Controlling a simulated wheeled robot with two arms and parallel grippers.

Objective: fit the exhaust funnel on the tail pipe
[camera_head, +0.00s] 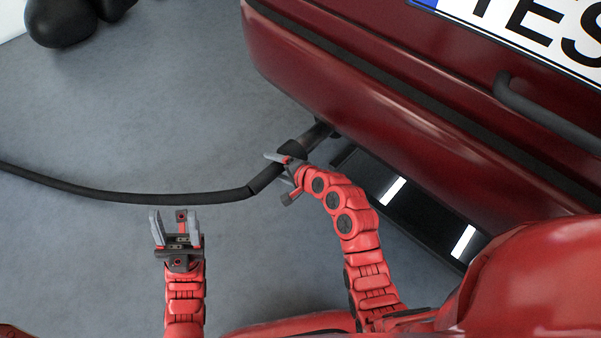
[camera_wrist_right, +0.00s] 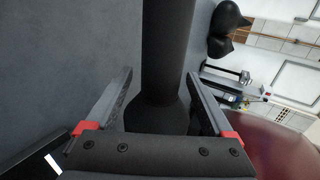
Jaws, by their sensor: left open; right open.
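The black exhaust funnel (camera_head: 292,150) is at the end of a dark hose (camera_head: 120,197), under the car's bumper. Its wide end meets the grey tail pipe (camera_head: 318,133); how far the pipe sits inside is hidden. My right gripper (camera_head: 276,167) is open at the funnel. In the right wrist view, the funnel (camera_wrist_right: 155,115) flares between the open fingers of my right gripper (camera_wrist_right: 158,90), with gaps beside it. My left gripper (camera_head: 175,222) is open and empty, below the hose and apart from it.
The red car's bumper (camera_head: 400,110) overhangs the pipe on the right. A dark panel with bright reflections (camera_head: 415,205) lies under it. Black rounded objects (camera_head: 65,20) are at the top left. The grey floor (camera_head: 90,260) on the left is mostly clear.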

